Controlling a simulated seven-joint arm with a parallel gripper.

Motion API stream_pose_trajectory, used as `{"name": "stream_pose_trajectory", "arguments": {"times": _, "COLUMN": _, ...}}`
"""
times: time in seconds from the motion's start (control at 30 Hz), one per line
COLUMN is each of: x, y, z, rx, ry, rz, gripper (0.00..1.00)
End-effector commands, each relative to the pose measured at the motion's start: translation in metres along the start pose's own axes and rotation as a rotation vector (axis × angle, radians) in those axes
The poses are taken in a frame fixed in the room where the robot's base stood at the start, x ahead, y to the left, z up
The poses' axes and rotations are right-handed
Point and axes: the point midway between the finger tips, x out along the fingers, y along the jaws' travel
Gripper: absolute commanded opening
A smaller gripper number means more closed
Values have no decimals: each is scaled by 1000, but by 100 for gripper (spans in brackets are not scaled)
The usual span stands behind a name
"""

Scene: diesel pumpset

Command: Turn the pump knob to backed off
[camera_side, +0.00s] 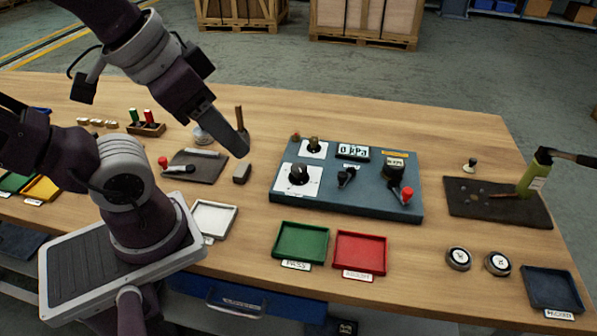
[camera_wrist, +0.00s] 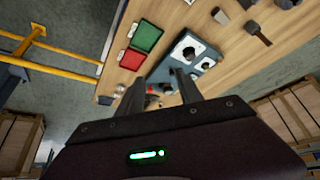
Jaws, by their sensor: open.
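The blue-grey pump panel (camera_side: 340,201) stands mid-table. A display (camera_side: 353,151) reads about 0 kPa. I cannot read which one is the pump knob. My gripper (camera_side: 238,135) is in the air left of the panel, touching no knob. In the wrist view my gripper (camera_wrist: 161,85) is open and empty, its fingers hiding part of the panel (camera_wrist: 209,52).
A green tray (camera_side: 301,243) and a red tray (camera_side: 360,253) lie in front of the panel, a white tray (camera_side: 213,219) to their left. A dark mat (camera_side: 480,203) with a green-headed tool (camera_side: 535,175) lies right. Small blocks and a dark board (camera_side: 197,166) lie left.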

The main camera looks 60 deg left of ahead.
Motion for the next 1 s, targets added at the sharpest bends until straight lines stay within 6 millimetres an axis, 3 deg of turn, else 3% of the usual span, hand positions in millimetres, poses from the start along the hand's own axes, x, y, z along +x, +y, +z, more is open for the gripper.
{"name": "stream_pose_trajectory", "arguments": {"times": 0.13, "x": 5, "y": -2, "z": -10, "rx": 56, "ry": -30, "rz": -1, "gripper": 57}}
{"name": "stream_pose_trajectory", "arguments": {"times": 0.23, "x": 27, "y": -12, "z": -42, "rx": 247, "ry": -123, "rz": 10, "gripper": 57}}
{"name": "stream_pose_trajectory", "arguments": {"times": 0.33, "x": 71, "y": -33, "z": -78, "rx": 511, "ry": -234, "rz": 55, "gripper": 57}}
{"name": "stream_pose_trajectory", "arguments": {"times": 0.47, "x": 140, "y": -66, "z": -101, "rx": 825, "ry": -351, "rz": 149, "gripper": 57}}
{"name": "stream_pose_trajectory", "arguments": {"times": 0.6, "x": 196, "y": -94, "z": -102, "rx": 1046, "ry": -417, "rz": 244, "gripper": 57}}
{"name": "stream_pose_trajectory", "arguments": {"times": 0.73, "x": 217, "y": -103, "z": -98, "rx": 1129, "ry": -435, "rz": 283, "gripper": 57}}
{"name": "stream_pose_trajectory", "arguments": {"times": 1.0, "x": 260, "y": -103, "z": -74, "rx": 1137, "ry": -439, "rz": 288, "gripper": 57}}
